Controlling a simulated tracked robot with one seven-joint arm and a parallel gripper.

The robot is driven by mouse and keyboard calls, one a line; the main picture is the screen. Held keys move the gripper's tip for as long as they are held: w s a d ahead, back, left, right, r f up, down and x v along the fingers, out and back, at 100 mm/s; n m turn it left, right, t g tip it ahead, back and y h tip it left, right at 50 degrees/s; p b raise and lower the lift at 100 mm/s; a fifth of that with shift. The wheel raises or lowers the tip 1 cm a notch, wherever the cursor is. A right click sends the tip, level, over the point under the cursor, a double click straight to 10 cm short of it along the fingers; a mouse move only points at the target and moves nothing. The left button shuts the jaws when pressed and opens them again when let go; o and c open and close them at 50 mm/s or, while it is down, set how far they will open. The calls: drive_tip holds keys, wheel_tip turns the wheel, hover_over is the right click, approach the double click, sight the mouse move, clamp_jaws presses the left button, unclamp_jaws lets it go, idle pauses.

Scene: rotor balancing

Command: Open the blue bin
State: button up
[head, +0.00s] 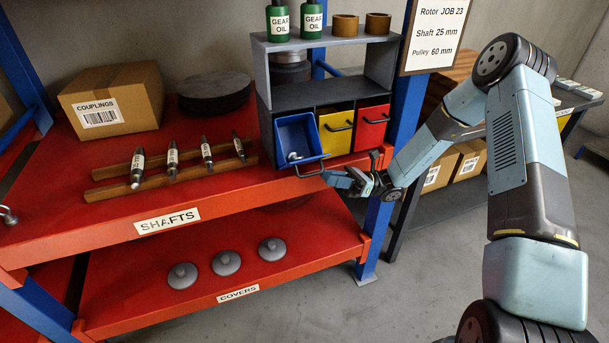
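The blue bin (297,137) sits at the left end of a row of three bins in a grey cabinet. It is tilted forward with its top open, and a small light-coloured item (294,156) shows inside. Its dark handle (311,167) is at its lower front edge. My gripper (338,179) is just right of and slightly below this handle, in front of the cabinet's lower edge. The fingers are small and dark here. I cannot tell whether they touch the handle or how far apart they are.
A yellow bin (336,131) and a red bin (371,127) are closed beside it. Several shafts rest on a wooden rack (175,172) to the left on the red shelf (240,190). A blue post (378,225) stands close to my forearm.

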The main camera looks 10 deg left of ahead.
sight(311, 175)
drive_tip(key=x, duration=0.7)
clamp_jaws()
idle(0.4)
